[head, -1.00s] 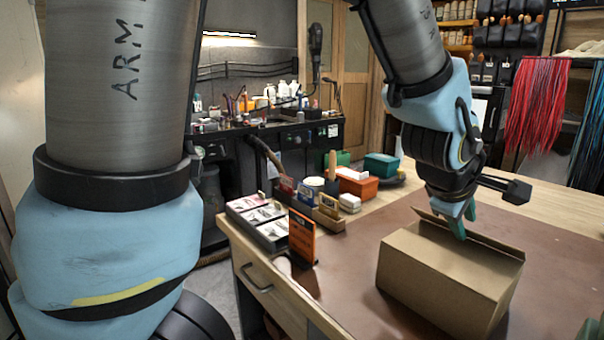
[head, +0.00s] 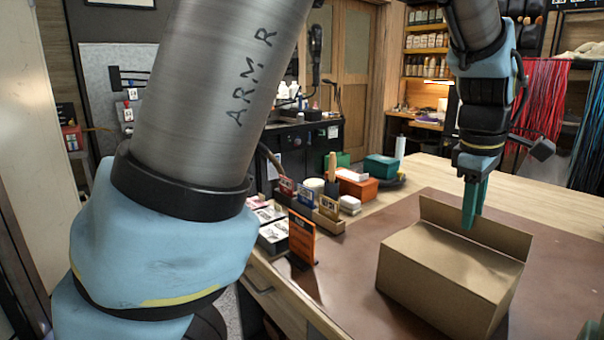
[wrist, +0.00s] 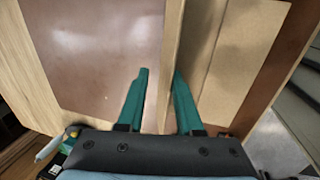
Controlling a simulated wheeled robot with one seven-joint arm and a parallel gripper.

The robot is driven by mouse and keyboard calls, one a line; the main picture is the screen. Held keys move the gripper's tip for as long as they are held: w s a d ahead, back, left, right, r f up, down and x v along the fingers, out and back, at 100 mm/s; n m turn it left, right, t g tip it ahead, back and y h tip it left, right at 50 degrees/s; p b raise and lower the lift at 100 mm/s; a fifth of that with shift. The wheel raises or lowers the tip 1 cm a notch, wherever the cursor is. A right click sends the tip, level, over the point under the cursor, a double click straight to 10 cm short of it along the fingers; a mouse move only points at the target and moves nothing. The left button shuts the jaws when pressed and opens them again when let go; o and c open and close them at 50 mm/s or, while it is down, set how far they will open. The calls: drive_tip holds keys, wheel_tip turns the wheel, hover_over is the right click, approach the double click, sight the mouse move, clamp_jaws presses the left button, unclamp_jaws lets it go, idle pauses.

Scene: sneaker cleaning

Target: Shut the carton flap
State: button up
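The brown cardboard carton (head: 440,285) sits on the table mat. Its flap (head: 500,237) stands up along the far long edge of the top. My gripper (head: 474,205) points down at the flap with its teal fingers. In the wrist view my gripper (wrist: 160,95) has its fingers well apart. The flap (wrist: 172,50) shows there edge-on as a tan strip between the fingers, close to the right one; I cannot tell whether they touch. The carton top (wrist: 235,55) lies to the right of the flap in that view.
The brown mat (head: 395,238) is bare around the carton. An orange sign (head: 302,238) stands left of the carton. An orange box (head: 358,187), a green box (head: 381,166) and small white blocks (head: 349,203) sit farther back.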

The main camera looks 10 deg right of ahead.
wheel_tip(320, 180, up, 11)
drive_tip(key=w+d+g+y, duration=0.1)
drive_tip(key=y, duration=0.1)
drive_tip(key=w+a+f+m+p, duration=0.2)
drive_tip(key=w+a+f+p, duration=0.2)
drive_tip(key=w+a, duration=0.75)
drive_tip(key=a+f+m+p, duration=0.1)
drive_tip(key=a+f+p, duration=0.1)
drive_tip(key=a, duration=0.7)
drive_tip(key=a+f+m+p, duration=0.1)
drive_tip(key=a+f+p, duration=0.1)
drive_tip(key=a, duration=0.7)
drive_tip(key=shift+w+a+f+m, duration=0.15)
drive_tip(key=shift+a+f+m, duration=0.15)
drive_tip(key=shift+a, duration=0.05)
